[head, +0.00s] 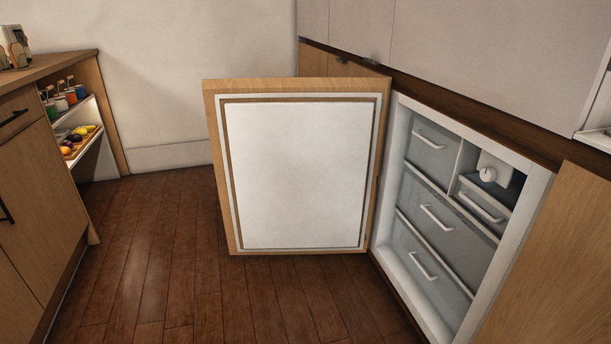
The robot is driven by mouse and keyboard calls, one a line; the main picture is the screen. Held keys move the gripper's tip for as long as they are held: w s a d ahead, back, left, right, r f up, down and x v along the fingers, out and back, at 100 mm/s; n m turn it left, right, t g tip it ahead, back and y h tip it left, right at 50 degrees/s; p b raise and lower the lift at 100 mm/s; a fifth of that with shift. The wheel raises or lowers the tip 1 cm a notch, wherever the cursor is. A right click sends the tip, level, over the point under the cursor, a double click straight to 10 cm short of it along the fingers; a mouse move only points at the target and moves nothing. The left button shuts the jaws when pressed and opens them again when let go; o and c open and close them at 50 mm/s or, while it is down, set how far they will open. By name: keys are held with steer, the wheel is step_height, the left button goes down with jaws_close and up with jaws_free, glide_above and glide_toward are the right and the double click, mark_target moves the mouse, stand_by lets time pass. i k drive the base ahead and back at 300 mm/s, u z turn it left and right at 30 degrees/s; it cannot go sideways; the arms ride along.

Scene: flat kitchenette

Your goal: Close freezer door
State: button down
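The freezer door (300,175) stands wide open in the middle of the head view. It has a wood frame and a white inner panel that faces me. Its right edge meets the left side of the freezer (534,215), where the hinge side appears to be. My gripper is not in view.
A wooden cabinet (35,190) stands at the left, with an open shelf (85,140) holding fruit and jars. Wood cabinet fronts (560,270) continue at the right. The dark wood floor (180,260) between the left cabinet and the door is clear.

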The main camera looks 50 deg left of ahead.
mark_target(296, 159)
steer(key=u, duration=2.75)
steer(key=i, duration=5.5)
steer(key=z, duration=4.3)
steer(key=i, duration=0.15)
steer(key=z, duration=0.35)
